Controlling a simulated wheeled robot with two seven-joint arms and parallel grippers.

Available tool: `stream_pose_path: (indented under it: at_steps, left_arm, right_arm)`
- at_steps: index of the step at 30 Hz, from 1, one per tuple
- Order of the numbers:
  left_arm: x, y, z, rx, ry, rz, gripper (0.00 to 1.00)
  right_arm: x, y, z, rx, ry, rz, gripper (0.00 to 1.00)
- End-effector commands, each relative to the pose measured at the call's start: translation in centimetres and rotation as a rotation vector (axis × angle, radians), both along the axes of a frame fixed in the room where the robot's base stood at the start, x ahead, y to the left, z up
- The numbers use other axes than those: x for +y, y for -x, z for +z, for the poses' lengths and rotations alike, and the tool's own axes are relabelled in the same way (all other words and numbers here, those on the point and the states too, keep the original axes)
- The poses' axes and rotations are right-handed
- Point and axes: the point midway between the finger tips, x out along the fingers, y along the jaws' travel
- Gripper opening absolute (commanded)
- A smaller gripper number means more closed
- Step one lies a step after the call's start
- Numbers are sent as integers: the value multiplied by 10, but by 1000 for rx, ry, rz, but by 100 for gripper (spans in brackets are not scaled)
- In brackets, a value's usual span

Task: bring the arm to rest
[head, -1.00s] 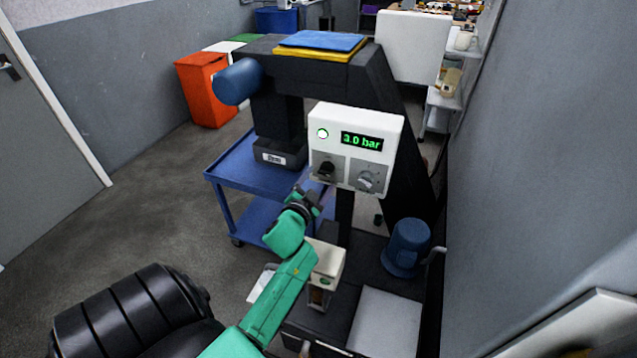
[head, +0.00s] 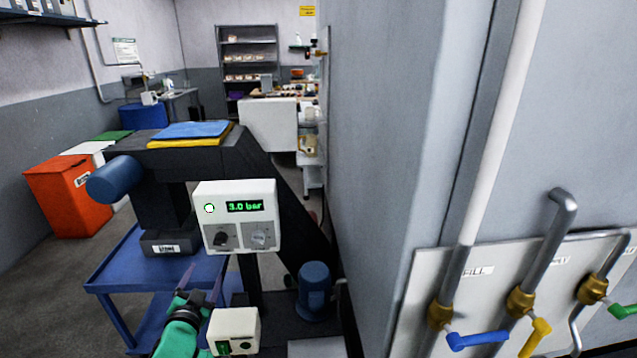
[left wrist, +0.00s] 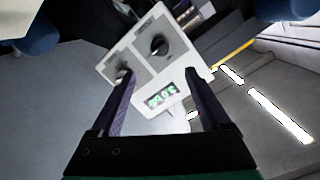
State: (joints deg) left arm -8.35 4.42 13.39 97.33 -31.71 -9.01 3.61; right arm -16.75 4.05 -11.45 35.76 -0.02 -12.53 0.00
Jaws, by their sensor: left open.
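My left arm is green and comes in at the bottom of the head view. Its gripper (head: 200,284) is open and empty, below and to the left of the white control box (head: 236,217), apart from it. The box has a green "3.0 bar" display, a round light and two knobs. In the left wrist view the dark fingers of the open gripper (left wrist: 160,78) are spread, with the box (left wrist: 143,84) beyond them, its knobs and display in sight. Nothing is between the fingers. My right gripper is not in view.
A dark machine frame (head: 248,160) carries the box, above a blue cart (head: 110,285). A small white box (head: 234,322) is close beside the gripper. A blue motor-like part (head: 314,285) stands right of it. A grey wall (head: 390,150) and pipes with coloured valves fill the right.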

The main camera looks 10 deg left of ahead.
Motion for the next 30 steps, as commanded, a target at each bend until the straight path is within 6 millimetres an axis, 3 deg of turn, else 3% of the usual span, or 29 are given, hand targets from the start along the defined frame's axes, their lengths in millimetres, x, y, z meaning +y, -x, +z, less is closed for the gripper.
stream_pose_path:
  at_steps: [5,9,13,24,25,30]
  left_arm:
    - [-17,30,-25,171,133,69,80]
    - [-54,74,-57,410,291,100,80]
    - [-90,114,-77,602,392,90,80]
    - [-169,218,-91,1035,537,-3,80]
    - [-173,224,-93,1063,542,-10,80]
    - [-172,213,-147,1080,538,2,80]
  right_arm:
    - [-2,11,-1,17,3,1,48]
    - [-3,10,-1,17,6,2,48]
    - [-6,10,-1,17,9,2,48]
    - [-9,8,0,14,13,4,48]
    - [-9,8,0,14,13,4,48]
    - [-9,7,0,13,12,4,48]
